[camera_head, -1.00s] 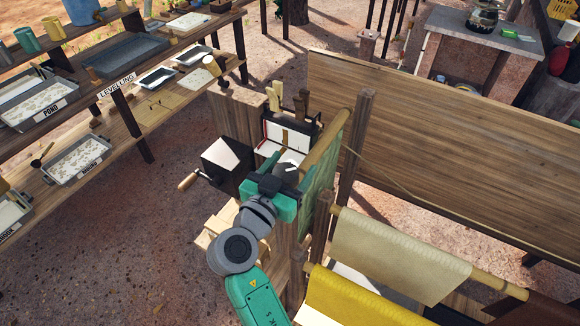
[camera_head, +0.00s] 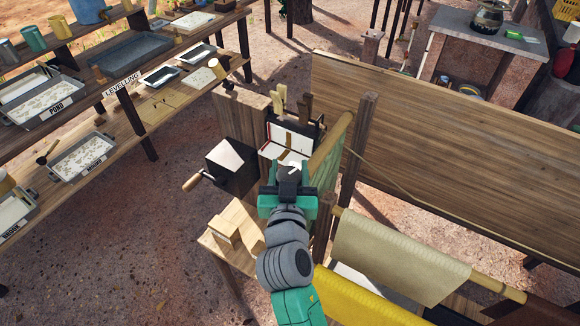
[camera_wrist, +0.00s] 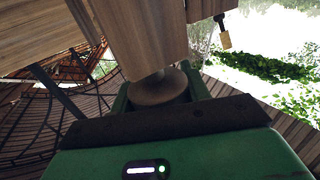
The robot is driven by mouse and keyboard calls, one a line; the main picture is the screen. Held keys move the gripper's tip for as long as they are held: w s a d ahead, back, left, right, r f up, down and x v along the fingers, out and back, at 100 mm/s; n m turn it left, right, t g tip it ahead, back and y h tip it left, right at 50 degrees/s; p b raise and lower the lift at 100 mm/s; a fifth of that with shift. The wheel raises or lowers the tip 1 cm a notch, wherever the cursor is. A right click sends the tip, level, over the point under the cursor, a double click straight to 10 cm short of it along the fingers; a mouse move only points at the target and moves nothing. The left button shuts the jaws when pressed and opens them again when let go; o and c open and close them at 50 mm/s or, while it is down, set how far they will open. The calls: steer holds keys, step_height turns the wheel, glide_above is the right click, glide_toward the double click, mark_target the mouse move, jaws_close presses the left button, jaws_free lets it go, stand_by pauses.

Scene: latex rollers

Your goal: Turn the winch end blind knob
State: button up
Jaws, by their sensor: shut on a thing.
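A round brown-grey knob (camera_wrist: 160,90) shows in the wrist view, on a short stem at the end of a wooden piece. My gripper (camera_wrist: 158,95) is shut on it, with one green finger on each side. A dark box (camera_head: 233,166) with a crank and wooden handle (camera_head: 193,182) stands to the left of my gripper. I cannot tell from the head view how the knob joins the box.
A bamboo pole with green sheet (camera_head: 330,142) is close on the right of my gripper. Cream (camera_head: 395,255) and yellow (camera_head: 360,302) sheets hang at lower right. A wooden block (camera_head: 238,222) lies left of my wrist. Tray shelves (camera_head: 150,110) stand farther left.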

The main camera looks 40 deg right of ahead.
steer(key=o, duration=1)
steer(key=b+v, duration=0.1)
steer(key=v, duration=0.7)
steer(key=shift+b, duration=0.3)
